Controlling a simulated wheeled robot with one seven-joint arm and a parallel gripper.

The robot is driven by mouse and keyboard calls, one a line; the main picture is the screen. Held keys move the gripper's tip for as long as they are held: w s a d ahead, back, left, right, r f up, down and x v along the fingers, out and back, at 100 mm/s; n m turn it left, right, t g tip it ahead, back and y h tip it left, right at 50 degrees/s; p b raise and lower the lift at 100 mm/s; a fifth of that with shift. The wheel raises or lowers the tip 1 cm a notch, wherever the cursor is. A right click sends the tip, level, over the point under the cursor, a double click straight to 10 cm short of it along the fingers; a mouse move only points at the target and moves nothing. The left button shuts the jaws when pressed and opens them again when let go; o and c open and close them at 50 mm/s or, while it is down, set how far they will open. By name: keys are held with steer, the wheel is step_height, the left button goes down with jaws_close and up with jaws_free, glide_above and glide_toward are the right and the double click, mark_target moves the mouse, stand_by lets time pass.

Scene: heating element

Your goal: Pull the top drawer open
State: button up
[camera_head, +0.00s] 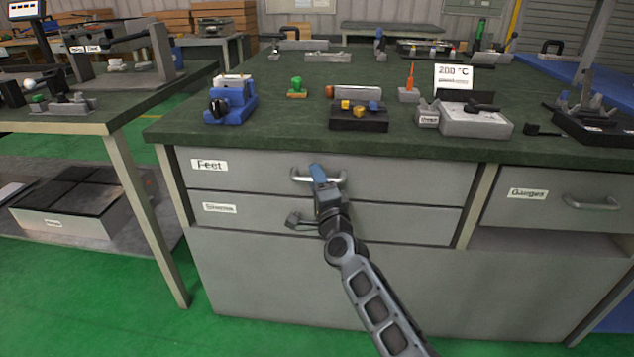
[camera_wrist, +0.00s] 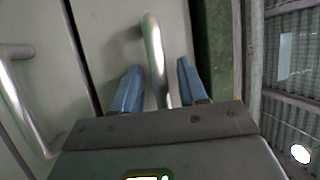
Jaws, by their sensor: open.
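The top drawer (camera_head: 400,183) is a grey front labelled "Feet" and looks shut, flush with the cabinet. Its silver bar handle (camera_head: 300,178) is partly hidden behind my gripper (camera_head: 316,170). In the wrist view the handle (camera_wrist: 152,45) runs between the two blue fingers of my gripper (camera_wrist: 160,85). The fingers are open, one on each side of the bar, with visible gaps. Below is a second drawer (camera_head: 400,218) with its own handle, partly hidden by my wrist in the head view; that handle (camera_wrist: 15,95) shows at the left in the wrist view.
The green bench top (camera_head: 290,128) overhangs the drawers and carries a blue vise (camera_head: 231,103), a black tray (camera_head: 359,122) and a grey device (camera_head: 475,120) near its front edge. A "Gauges" drawer (camera_head: 545,200) is at right. The green floor at front left is clear.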

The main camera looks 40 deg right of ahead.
jaws_close()
stand_by(0.4)
